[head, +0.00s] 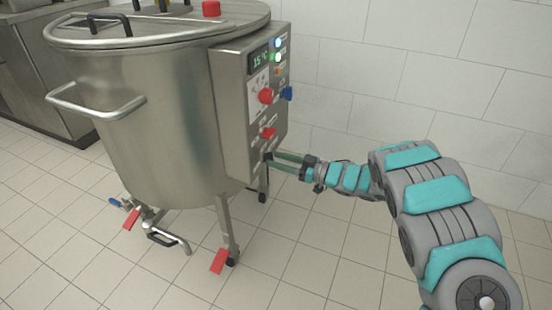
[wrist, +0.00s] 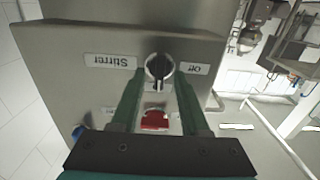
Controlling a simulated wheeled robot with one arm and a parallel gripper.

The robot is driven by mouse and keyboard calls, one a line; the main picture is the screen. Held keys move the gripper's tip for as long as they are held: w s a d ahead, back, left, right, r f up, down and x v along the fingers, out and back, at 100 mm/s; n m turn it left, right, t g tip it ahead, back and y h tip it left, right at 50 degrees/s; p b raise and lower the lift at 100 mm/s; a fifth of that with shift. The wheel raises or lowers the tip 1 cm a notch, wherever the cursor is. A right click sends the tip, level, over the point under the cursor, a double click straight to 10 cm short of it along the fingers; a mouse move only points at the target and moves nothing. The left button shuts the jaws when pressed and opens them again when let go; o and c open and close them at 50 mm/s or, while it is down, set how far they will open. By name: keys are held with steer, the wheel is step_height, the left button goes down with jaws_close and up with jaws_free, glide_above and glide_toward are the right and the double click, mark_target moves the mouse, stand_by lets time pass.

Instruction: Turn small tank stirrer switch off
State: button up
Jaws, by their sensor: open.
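The stirrer switch (wrist: 158,70) is a dark knob in a pale ring, beside an upside-down "Stirrer" label (wrist: 110,61) in the wrist view. Its black grip looks close to vertical there. The short label (wrist: 195,69) on its other side is too small to read surely. My gripper (wrist: 159,78) is open, with a green finger on each side of the knob; I cannot tell whether they touch it. In the head view my gripper (head: 272,157) reaches the lower part of the control box (head: 235,110) on the steel tank (head: 160,120). The fingertips largely hide the switch there.
A red knob (wrist: 155,121) lies between the fingers, nearer the palm, in the wrist view. Higher on the box are a larger red knob (head: 265,96), a blue part (head: 287,93) and a display (head: 260,60).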

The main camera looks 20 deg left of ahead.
steer(key=shift+a, duration=0.4)
steer(key=shift+c, duration=0.2)
jaws_close()
